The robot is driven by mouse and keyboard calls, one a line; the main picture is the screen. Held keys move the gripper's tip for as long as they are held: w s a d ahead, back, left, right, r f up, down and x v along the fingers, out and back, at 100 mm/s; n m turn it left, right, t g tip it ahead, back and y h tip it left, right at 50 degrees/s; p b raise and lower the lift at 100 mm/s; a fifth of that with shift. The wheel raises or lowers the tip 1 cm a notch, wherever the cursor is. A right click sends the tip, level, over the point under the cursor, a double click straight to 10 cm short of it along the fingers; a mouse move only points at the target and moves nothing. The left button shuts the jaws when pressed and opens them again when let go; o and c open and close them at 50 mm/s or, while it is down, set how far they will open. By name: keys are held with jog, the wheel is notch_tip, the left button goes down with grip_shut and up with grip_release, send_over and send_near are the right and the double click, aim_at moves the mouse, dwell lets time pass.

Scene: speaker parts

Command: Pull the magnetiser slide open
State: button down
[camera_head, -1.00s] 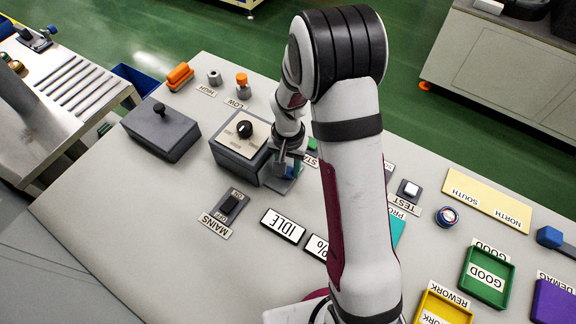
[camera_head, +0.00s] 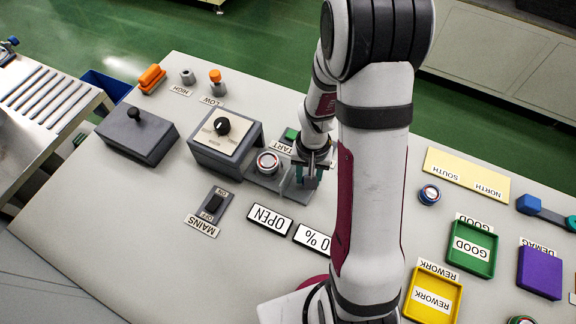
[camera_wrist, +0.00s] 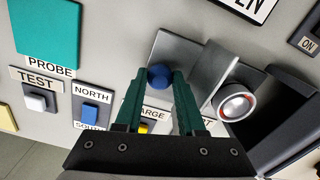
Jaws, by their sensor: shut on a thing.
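The magnetiser (camera_head: 226,158) is a grey box with a cream dial plate and black knob. Its slide (camera_head: 265,183) sticks out from the box toward the right, and it also shows in the wrist view (camera_wrist: 188,50). A round speaker part (camera_head: 268,162) with a red ring and pale centre sits on the slide, near the box. The slide's blue knob (camera_wrist: 159,76) is at its outer end. My gripper (camera_wrist: 160,82), with dark green fingers, is shut on this knob. In the head view my gripper (camera_head: 312,170) hides the knob.
The display (camera_head: 269,219) reads OPEN. A mains switch (camera_head: 214,203) and a percent display (camera_head: 313,239) are in front. A test button (camera_wrist: 37,102) and north/south switch (camera_wrist: 90,109) lie beside the gripper. Green (camera_head: 492,262) and yellow (camera_head: 411,311) trays stand right.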

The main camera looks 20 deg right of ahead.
jog(key=shift+s+d, duration=0.2)
jog(key=shift+d, duration=0.1)
jog(key=c, duration=0.8)
grip_release()
notch_tip(320, 180, up, 16)
jog(key=shift+f, duration=0.1)
jog(key=shift+y, duration=0.9)
jog(key=s+a+r, duration=0.1)
jog(key=s+a, duration=0.2)
jog(key=s, duration=0.2)
jog(key=s+a+r, duration=0.1)
jog(key=s+a, duration=0.3)
jog(key=s, duration=0.2)
jog(key=s+a+r, duration=0.1)
jog(key=s+a, duration=0.3)
jog(key=s, duration=0.1)
jog(key=shift+s+r, duration=0.25)
jog(key=shift+r, duration=0.05)
